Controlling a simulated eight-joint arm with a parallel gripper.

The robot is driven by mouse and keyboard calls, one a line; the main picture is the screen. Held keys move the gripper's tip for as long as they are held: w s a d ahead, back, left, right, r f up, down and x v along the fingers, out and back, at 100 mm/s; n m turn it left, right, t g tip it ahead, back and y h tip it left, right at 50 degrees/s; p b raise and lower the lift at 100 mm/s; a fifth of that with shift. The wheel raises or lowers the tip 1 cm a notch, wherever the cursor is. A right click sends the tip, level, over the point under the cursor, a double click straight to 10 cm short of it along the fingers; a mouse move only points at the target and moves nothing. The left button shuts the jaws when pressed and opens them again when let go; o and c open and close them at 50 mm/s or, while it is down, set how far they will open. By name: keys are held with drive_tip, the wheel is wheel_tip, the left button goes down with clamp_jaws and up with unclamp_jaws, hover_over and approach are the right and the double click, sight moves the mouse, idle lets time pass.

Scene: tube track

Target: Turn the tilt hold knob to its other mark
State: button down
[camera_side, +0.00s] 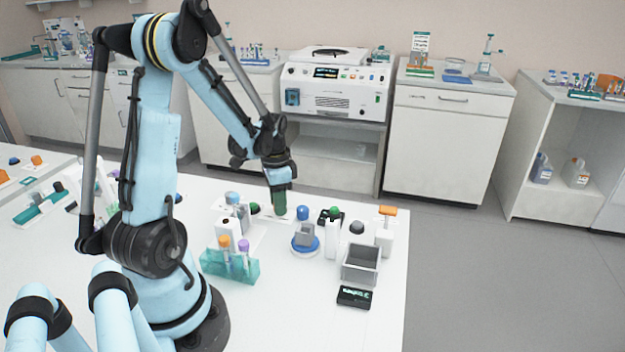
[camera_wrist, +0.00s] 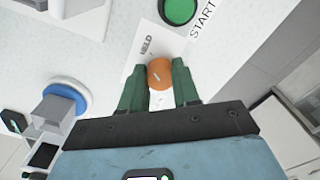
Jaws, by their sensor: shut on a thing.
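In the wrist view an orange knob (camera_wrist: 160,73) with a pale pointer line sits on a white label plate. The printed word HELD shows at the plate's upper left; any second mark is hidden or too small to read. My gripper (camera_wrist: 161,82) has its two green fingers on either side of the knob, shut on it. In the side view my gripper (camera_side: 280,207) points down at the table, and its fingers hide the knob.
A green button (camera_wrist: 179,10) beside a START label lies close to the knob. A blue round base with a grey holder (camera_side: 305,243), a grey open bin (camera_side: 361,264), a teal tube rack (camera_side: 231,267) and an orange-topped white post (camera_side: 385,238) stand nearby.

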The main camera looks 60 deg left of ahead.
drive_tip(key=n, duration=0.7)
drive_tip(key=shift+d+n, duration=0.1)
drive_tip(key=shift+n, duration=0.2)
drive_tip(key=n, duration=0.6)
drive_tip(key=shift+n, duration=0.3)
idle(0.3)
drive_tip(key=c, duration=0.8)
unclamp_jaws()
drive_tip(key=shift+r, duration=0.15)
